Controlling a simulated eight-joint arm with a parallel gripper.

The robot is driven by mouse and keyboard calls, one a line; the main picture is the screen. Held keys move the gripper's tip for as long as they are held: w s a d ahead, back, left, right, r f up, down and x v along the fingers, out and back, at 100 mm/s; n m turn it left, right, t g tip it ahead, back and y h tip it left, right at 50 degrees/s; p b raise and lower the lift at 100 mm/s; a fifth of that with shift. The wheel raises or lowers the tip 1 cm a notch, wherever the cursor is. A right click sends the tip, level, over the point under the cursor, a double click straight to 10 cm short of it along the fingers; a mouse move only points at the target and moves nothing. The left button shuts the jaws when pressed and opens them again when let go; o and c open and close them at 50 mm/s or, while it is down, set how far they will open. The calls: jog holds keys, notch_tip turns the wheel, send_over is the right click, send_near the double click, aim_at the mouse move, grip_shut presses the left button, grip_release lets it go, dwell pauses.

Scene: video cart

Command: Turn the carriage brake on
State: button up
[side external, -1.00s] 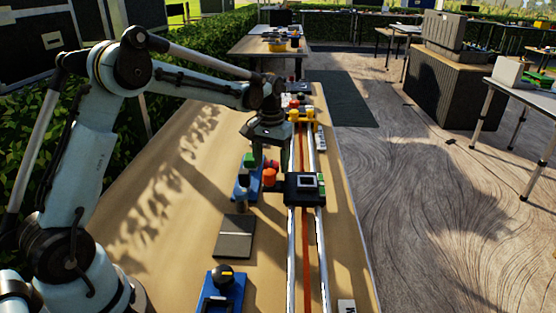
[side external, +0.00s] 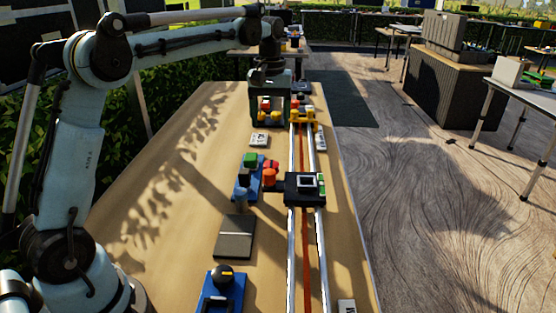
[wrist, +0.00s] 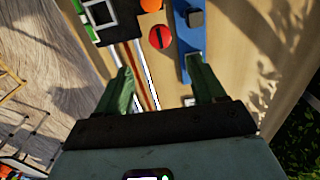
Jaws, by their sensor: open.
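The black carriage (side external: 304,188) sits across two silver rails, with a pale square and green parts on top. An orange-red knob (side external: 269,177) is at its left side. In the wrist view the carriage (wrist: 101,18) is at the top, with a round red knob (wrist: 161,37) and an orange part (wrist: 151,5) beside it. I cannot tell which part is the brake or how it is set. My gripper (side external: 270,120) is open, beyond the carriage toward the far end of the rails. In the wrist view its green fingers (wrist: 160,75) are apart with nothing held between them.
A blue base (side external: 241,194) with green and black blocks stands left of the carriage. A grey plate (side external: 234,238) and a blue base with a black knob (side external: 224,272) lie nearer. Yellow parts (side external: 308,117) stand at the far rails. The table's left side is clear.

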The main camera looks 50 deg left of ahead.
jog(key=s+d+f+m+t, duration=0.2)
jog(key=s+d+m+t, duration=0.1)
jog(key=s, duration=0.6)
jog(key=s+d+f+m+t, duration=0.3)
jog(key=s+d+m+t, duration=0.1)
jog(key=s+d, duration=0.3)
jog(key=shift+s+d+f+m, duration=0.15)
jog(key=shift+s+f+m, duration=0.05)
jog(key=shift+s+m, duration=0.75)
jog(key=shift+s, duration=0.1)
